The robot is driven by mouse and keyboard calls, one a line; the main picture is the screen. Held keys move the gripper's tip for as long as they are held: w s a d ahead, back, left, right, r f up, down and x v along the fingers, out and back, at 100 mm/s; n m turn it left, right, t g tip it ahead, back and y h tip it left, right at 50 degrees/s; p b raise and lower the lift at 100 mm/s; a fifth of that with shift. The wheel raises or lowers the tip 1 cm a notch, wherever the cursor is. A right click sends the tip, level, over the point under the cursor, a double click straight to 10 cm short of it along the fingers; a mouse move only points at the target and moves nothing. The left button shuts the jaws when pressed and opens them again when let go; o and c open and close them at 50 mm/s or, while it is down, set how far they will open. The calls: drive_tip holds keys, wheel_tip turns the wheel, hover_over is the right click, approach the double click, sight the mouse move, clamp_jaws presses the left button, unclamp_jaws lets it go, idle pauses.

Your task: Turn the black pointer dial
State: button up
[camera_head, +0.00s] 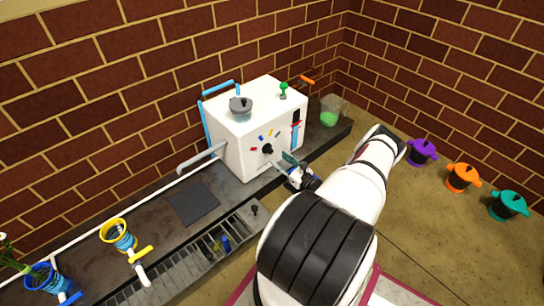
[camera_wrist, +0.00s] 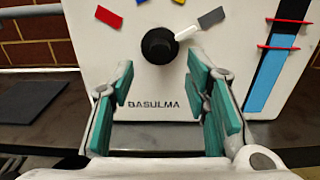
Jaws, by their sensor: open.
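The black pointer dial (camera_wrist: 159,46) is a round black knob on the front of the white machine (camera_head: 240,140). In the wrist view its white pointer (camera_wrist: 189,32) reaches up and right toward a grey mark (camera_wrist: 212,17). Red, blue and yellow marks lie along the arc to the left and above. The dial also shows in the head view (camera_head: 267,149). My gripper (camera_wrist: 160,85) is open and empty. Its teal-padded fingers stand apart just below the dial in the wrist view, with no visible contact. In the head view my gripper (camera_head: 287,165) is close to the machine's front.
A blue gauge strip with red markers (camera_wrist: 272,65) is right of the dial. A grey pot (camera_head: 240,108) and green knob (camera_head: 283,90) top the machine. A grey pipe (camera_head: 200,158) juts left. Purple (camera_head: 422,152), orange (camera_head: 462,177) and teal (camera_head: 508,204) pots stand right.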

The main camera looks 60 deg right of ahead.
sight(272, 152)
drive_tip(key=b+x, duration=0.1)
drive_tip(key=x, duration=0.5)
drive_tip(key=shift+b, duration=0.35)
clamp_jaws()
